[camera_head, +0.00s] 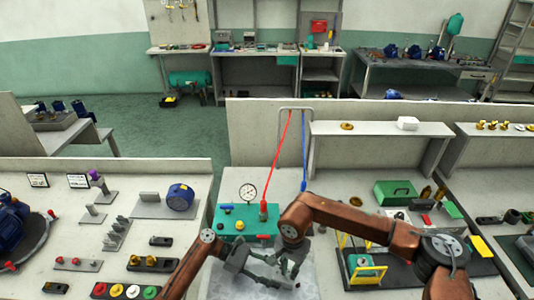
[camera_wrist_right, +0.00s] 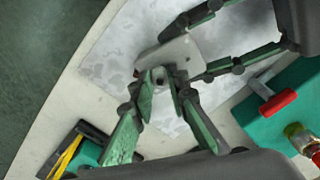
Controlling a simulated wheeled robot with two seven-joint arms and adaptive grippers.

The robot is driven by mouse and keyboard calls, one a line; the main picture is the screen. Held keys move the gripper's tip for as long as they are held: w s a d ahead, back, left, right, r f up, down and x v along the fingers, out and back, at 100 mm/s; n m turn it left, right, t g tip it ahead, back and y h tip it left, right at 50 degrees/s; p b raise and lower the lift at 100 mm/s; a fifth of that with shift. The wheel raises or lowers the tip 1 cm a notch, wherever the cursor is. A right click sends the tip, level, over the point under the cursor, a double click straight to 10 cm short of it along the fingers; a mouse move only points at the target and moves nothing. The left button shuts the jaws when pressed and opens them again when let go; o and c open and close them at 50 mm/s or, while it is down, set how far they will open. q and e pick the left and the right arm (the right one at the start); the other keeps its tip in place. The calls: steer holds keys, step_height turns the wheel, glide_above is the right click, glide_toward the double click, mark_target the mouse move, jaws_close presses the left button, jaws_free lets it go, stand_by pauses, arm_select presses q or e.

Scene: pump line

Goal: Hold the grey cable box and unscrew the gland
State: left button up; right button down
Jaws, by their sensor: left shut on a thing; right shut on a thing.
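The grey cable box (camera_wrist_right: 166,53) is a small pale block on a mottled grey mat in the right wrist view. In the head view it is small and mostly hidden between the grippers. My left gripper (camera_wrist_right: 190,50) comes in from the upper right of the wrist view, its fingers closed on the box; it also shows in the head view (camera_head: 252,268). My right gripper (camera_wrist_right: 162,88) is shut at the near end of the box, around the small gland (camera_wrist_right: 159,76). The gland is mostly hidden by the fingers. The right gripper also shows in the head view (camera_head: 287,265).
A teal pump unit (camera_head: 236,222) with a gauge, red and blue hoses stands just behind the grippers. A black tray with a teal part (camera_head: 362,262) lies to the right. Buttons and blocks (camera_head: 130,291) crowd the left bench.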

steer(key=n, duration=0.5)
steer(key=shift+n, duration=0.3)
steer(key=c, duration=2)
jaws_free()
steer(key=shift+o, duration=0.2)
steer(key=shift+r, duration=2.05)
steer(key=shift+f, duration=0.2)
steer(key=shift+f, duration=0.35)
